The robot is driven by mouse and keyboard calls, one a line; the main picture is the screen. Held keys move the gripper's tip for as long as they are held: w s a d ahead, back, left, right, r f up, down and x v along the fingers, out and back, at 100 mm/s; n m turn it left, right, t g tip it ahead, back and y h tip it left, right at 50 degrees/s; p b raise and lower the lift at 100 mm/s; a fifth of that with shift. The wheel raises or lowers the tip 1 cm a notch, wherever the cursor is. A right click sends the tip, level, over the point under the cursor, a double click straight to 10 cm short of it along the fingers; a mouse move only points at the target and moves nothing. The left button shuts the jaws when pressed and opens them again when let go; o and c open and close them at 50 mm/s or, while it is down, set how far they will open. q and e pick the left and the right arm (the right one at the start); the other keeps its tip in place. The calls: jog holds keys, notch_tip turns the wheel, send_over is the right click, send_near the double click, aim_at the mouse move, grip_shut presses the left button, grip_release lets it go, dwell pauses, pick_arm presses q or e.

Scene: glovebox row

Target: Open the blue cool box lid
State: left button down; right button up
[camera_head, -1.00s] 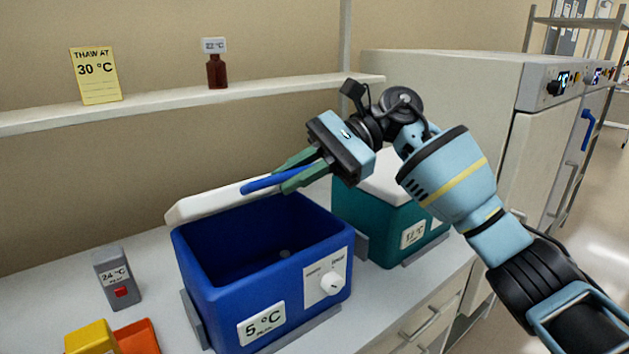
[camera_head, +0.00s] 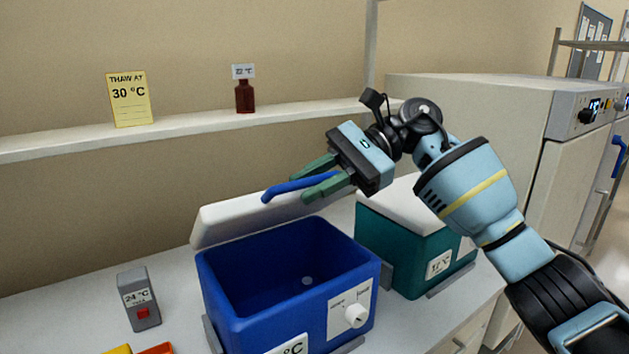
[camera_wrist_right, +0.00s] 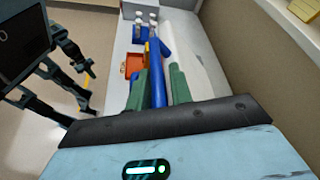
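The blue cool box (camera_head: 235,318) stands on the bench with its dark blue inside in view. Its white lid (camera_head: 225,222) is raised and tilted up at the back edge. A blue handle bar (camera_head: 283,189) runs along the lid. My right gripper (camera_head: 299,189) is at the handle, one green finger on each side of it. In the right wrist view the handle (camera_wrist_right: 157,75) lies between the fingers, near the left one, with a narrow gap to the right one. The fingers look parted.
A teal box (camera_head: 400,240) with a white lid stands right of the blue box. A grey 24 °C device (camera_head: 138,300) stands to the left. A shelf (camera_head: 190,122) above holds a brown bottle (camera_head: 245,97) and a yellow card (camera_head: 130,99).

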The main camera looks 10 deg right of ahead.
jog(key=shift+d+r, duration=0.15)
jog(key=shift+d, duration=0.3)
jog(key=b+v, duration=0.1)
jog(key=v, duration=0.6)
jog(key=shift+w+a, duration=0.1)
